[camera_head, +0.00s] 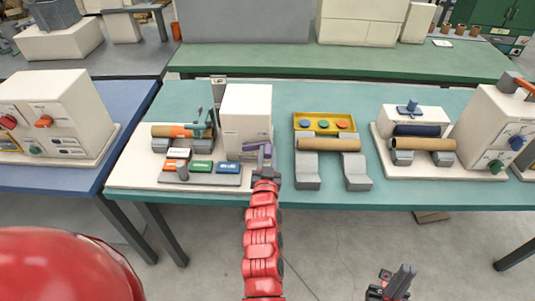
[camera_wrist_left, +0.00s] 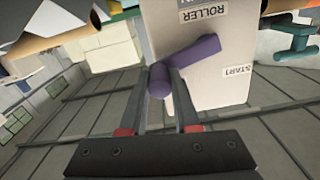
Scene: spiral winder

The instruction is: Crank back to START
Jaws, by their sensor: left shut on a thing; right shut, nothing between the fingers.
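The purple crank (camera_head: 251,147) is on the front of a white winder box (camera_head: 246,103). In the left wrist view its arm (camera_wrist_left: 200,50) slants from the box face to a rounded handle (camera_wrist_left: 159,82). A START label (camera_wrist_left: 237,70) is on the box face, off to the right of the crank in that tilted view, and the arm does not point at it. A ROLLER label (camera_wrist_left: 204,14) is above. My left gripper (camera_head: 265,155) is shut on the crank handle, with a finger on each side. My right gripper (camera_head: 400,279) is shut and empty, low in front of the table.
A tan roller (camera_head: 170,131) with a teal-and-orange piece lies left of the box. Coloured blocks (camera_head: 201,167) stand on a grey strip in front. A tan tube on grey stands (camera_head: 307,172) and a yellow tray (camera_head: 299,119) are to the right.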

